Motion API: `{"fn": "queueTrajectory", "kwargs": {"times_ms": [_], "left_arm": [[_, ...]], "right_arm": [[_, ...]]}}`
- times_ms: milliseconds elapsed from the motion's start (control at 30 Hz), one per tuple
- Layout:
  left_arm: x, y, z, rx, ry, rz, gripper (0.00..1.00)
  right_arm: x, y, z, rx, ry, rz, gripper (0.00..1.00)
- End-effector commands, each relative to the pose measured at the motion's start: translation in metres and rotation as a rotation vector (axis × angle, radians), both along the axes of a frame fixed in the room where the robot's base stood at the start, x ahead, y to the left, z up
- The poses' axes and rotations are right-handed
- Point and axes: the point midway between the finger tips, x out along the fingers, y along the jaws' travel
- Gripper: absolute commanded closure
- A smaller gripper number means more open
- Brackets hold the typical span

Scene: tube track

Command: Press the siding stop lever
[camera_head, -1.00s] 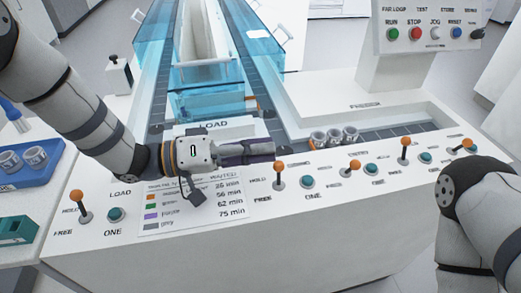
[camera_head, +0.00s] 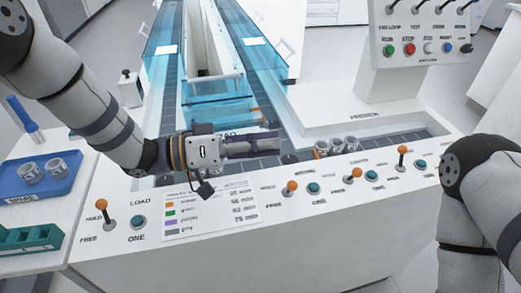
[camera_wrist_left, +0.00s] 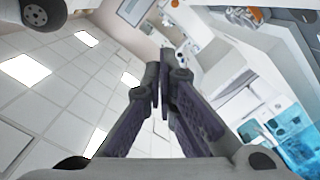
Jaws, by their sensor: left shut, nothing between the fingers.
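Several levers with orange ball tops stand along the white console front: a left one by the LOAD label (camera_head: 102,206), one right of the chart (camera_head: 291,187), one further right (camera_head: 354,174) and a taller one near my right arm (camera_head: 402,151). Their small labels are too blurred to tell which is the siding stop lever. My left gripper (camera_head: 277,142) is shut and empty, pointing right above the track behind the chart, apart from the levers. In the left wrist view its fingers (camera_wrist_left: 160,82) are together. My right gripper is out of view.
Teal buttons (camera_head: 314,188) sit beside the levers. Metal cups (camera_head: 337,146) stand on the track behind the console. Clear blue guards (camera_head: 163,50) line the track. A blue tray (camera_head: 60,190) is at left. A raised switch panel (camera_head: 424,35) is at the back right.

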Motion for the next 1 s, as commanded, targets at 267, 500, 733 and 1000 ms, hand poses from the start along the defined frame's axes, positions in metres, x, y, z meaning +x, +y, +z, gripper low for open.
{"fn": "queueTrajectory", "kwargs": {"times_ms": [267, 500, 733, 1000], "left_arm": [[-0.018, 0.067, -0.002, 0.001, 0.006, 0.008, 1.0], [-0.026, 0.093, 0.0, 0.001, 0.005, 0.006, 1.0], [-0.027, 0.095, 0.0, 0.002, 0.005, 0.005, 1.0], [-0.027, 0.095, 0.0, 0.002, 0.005, 0.005, 1.0]], "right_arm": [[-0.004, -0.001, -0.003, -0.002, 0.013, -0.001, 1.0], [-0.004, -0.001, -0.003, -0.002, 0.013, 0.0, 1.0], [-0.004, -0.001, -0.003, -0.002, 0.013, 0.0, 1.0], [-0.004, -0.001, -0.003, -0.002, 0.013, 0.0, 1.0]]}}
